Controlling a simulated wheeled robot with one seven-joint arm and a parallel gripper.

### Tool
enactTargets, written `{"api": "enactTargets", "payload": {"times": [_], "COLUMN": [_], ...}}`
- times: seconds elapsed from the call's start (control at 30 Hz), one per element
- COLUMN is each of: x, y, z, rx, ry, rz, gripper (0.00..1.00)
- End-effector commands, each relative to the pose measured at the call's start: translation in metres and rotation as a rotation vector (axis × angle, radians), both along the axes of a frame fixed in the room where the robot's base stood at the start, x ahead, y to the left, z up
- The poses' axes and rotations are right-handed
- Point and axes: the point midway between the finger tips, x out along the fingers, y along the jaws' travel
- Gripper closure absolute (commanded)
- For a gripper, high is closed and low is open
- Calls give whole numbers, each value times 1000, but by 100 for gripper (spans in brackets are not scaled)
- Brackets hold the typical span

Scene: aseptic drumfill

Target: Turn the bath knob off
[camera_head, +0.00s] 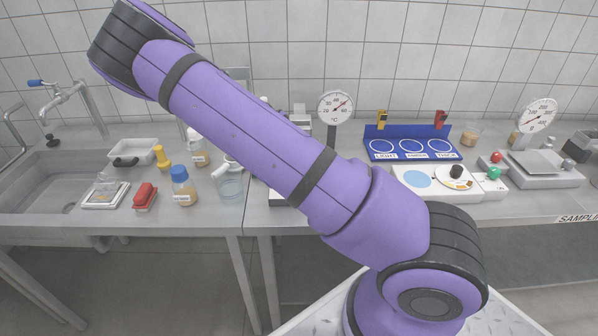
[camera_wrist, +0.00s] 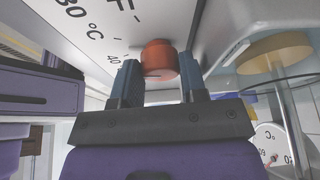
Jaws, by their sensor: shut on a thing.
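An orange-red knob (camera_wrist: 159,60) sticks out from a white panel (camera_wrist: 95,18) marked with °C and number labels in the wrist view; I take it to be the bath knob. My gripper (camera_wrist: 160,78) has one dark finger on each side of the knob, and its jaws are closed on it. The near finger bases and the grey mount show below. Which mark the knob points at cannot be read clearly. In the head view my purple arm crosses the bench and hides my gripper, the knob and most of the bath.
A round dial thermometer (camera_head: 336,105) stands behind my arm. Bottles, a glass beaker (camera_head: 229,185) and a sink (camera_head: 45,185) are on the left.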

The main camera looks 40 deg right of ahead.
Motion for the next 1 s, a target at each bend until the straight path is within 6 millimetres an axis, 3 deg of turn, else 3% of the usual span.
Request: {"api": "enactTargets", "payload": {"times": [0.33, 0.9, 0.93, 1.0], "x": [2, 1, 1, 1], "y": [0, 0, 0, 0], "z": [0, -1, -1, -1], "rx": [1, 2, 2, 2], "ry": [-2, -1, -1, -1], "rz": [-151, -182, -182, -182], "gripper": [84, 84, 56, 40]}}
